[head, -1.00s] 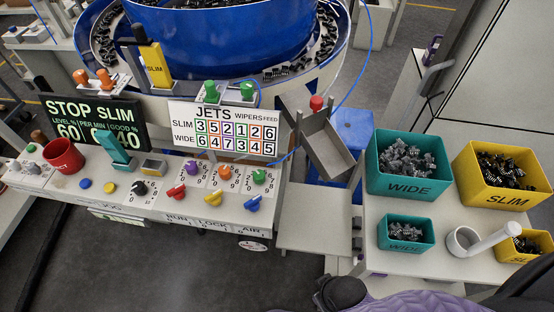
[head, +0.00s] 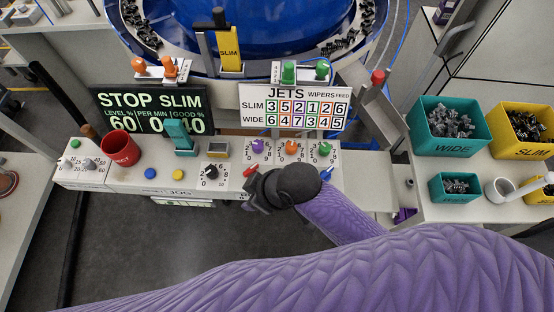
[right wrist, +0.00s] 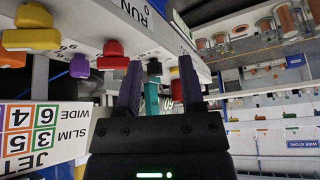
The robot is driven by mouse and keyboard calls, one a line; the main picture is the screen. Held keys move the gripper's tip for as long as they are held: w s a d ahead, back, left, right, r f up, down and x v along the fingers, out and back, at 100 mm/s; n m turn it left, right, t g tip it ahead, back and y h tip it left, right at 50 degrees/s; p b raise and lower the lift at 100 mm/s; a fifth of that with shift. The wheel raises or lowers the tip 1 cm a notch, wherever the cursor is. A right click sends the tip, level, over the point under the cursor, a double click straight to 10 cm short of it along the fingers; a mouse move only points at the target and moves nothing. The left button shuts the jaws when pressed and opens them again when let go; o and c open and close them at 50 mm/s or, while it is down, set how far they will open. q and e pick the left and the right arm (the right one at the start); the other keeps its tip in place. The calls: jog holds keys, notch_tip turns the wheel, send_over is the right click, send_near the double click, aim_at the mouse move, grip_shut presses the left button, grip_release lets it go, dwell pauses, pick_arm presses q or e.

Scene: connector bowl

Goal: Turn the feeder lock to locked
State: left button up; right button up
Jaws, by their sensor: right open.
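The yellow lock knob (right wrist: 32,38) shows on the panel front at the upper left of the right wrist view, on a pale plate. In the head view it is hidden behind my right gripper. The red run knob (head: 250,170) is just above the gripper, and it also shows in the right wrist view (right wrist: 112,56). The blue air knob (head: 327,173) is on the other side of my wrist. My right gripper (head: 254,194) is in front of the panel. Its two dark fingers (right wrist: 161,88) are apart, with no knob between them. My left gripper is not in view.
Purple (head: 258,146), orange (head: 291,147) and green (head: 323,149) dials sit behind the knobs. A black dial (head: 211,171) and a red cup (head: 120,149) are to the left. Green and yellow bins stand at the right. The floor before the panel is clear.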

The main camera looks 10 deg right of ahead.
jog(key=w+a+r+n+g+p, duration=0.15)
jog(key=a+r+n, duration=0.3)
jog(key=n, duration=0.55)
jog(key=w+d+r+n+g+h+p, duration=0.1)
jog(key=w+d+r+n+h, duration=0.1)
jog(key=d, duration=0.4)
jog(key=w+d+r+n+g+h+p, duration=0.1)
jog(key=w+d+n+h, duration=0.1)
jog(key=d, duration=0.4)
jog(key=shift+h, duration=0.3)
jog(key=f+b, duration=0.1)
jog(key=f, duration=0.2)
jog(key=f+b, duration=0.1)
jog(key=f, duration=0.2)
jog(key=d+f+b, duration=0.1)
jog(key=f, duration=0.2)
jog(key=shift+f, duration=0.4)
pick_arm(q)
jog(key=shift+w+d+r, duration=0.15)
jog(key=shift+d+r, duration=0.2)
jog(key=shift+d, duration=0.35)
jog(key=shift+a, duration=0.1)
pick_arm(e)
jog(key=shift+c, duration=0.7)
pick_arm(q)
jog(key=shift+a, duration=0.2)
pick_arm(e)
grip_shut()
